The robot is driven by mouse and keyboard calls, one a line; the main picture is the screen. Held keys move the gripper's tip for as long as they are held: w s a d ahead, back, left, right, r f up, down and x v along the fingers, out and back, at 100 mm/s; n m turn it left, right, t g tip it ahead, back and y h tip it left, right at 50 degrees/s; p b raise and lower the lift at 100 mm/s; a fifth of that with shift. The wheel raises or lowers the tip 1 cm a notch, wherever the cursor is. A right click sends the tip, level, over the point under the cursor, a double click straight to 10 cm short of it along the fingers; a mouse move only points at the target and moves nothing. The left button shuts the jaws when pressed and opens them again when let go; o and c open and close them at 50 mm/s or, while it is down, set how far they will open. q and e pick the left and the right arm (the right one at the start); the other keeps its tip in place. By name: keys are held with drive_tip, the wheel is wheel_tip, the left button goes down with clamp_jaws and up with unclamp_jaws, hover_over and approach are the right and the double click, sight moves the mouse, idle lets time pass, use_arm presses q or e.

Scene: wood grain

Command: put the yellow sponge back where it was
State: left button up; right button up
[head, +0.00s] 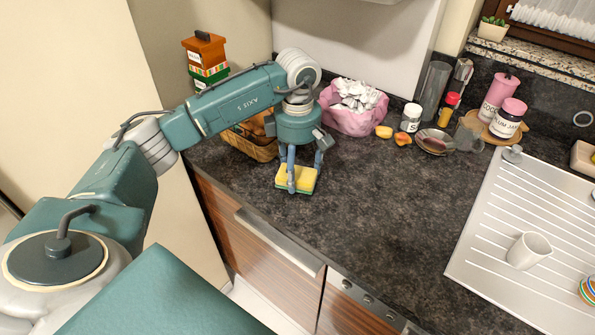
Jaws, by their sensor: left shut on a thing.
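The yellow sponge (305,179) with a green underside is near the front left edge of the dark counter (350,215). My left gripper (292,186) points down and is shut on the sponge, its fingers at the sponge's sides. I cannot tell whether the sponge touches the counter or is held just above it. My right gripper is not in view.
A wicker basket (245,143) stands behind my left arm. A pink bag (343,120), yellow pieces (384,132), a jar (411,117) and a bowl (433,141) line the back. The middle counter is clear.

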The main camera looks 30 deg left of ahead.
use_arm(q)
drive_tip(key=shift+f, duration=0.7)
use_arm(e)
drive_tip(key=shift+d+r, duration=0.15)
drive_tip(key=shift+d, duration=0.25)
use_arm(q)
drive_tip(key=shift+f, duration=0.1)
drive_tip(key=o, duration=1)
